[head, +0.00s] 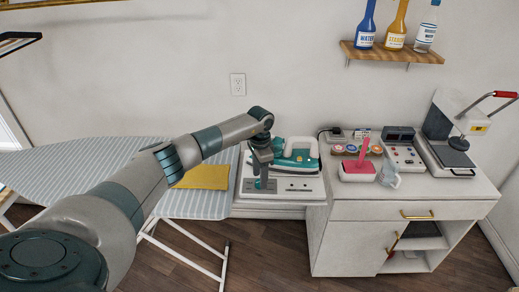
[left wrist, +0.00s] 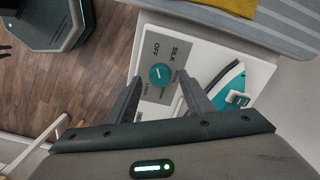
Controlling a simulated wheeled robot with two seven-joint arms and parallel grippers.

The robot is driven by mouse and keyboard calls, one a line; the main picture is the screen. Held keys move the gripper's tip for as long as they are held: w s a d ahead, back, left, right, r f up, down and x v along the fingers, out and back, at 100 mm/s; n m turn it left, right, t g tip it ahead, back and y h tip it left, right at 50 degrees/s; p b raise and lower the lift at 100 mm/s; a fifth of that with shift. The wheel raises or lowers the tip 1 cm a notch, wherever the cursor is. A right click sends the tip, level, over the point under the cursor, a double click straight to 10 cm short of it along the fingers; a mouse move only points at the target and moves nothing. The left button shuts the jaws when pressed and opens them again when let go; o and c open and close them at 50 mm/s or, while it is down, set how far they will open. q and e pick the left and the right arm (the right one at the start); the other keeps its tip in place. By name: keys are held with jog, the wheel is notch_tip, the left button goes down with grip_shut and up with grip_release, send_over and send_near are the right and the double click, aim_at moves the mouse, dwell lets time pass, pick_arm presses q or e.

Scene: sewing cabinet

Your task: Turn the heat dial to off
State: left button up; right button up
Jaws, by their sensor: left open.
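The heat dial (left wrist: 159,74) is a round teal knob with a white mark, on a grey label plate. The words OFF and SILK are readable around it; I cannot tell exactly which setting the mark points to. My left gripper (left wrist: 160,82) is open, its two fingers on either side of the dial in the left wrist view, and I cannot tell whether they touch it. In the head view my left gripper (head: 264,181) points down over the front of the white iron station (head: 308,194) and hides the dial there. The right gripper is not in view.
A teal and white iron (head: 297,158) rests on the station just behind the gripper and also shows in the left wrist view (left wrist: 232,88). A striped ironing board (head: 90,157) with a yellow cloth (head: 204,177) is at left. A cabinet (head: 370,209) with small items stands at right.

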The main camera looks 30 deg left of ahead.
pick_arm(q)
notch_tip(320, 180, up, 16)
jog(key=b, duration=0.5)
jog(key=shift+a, duration=0.1)
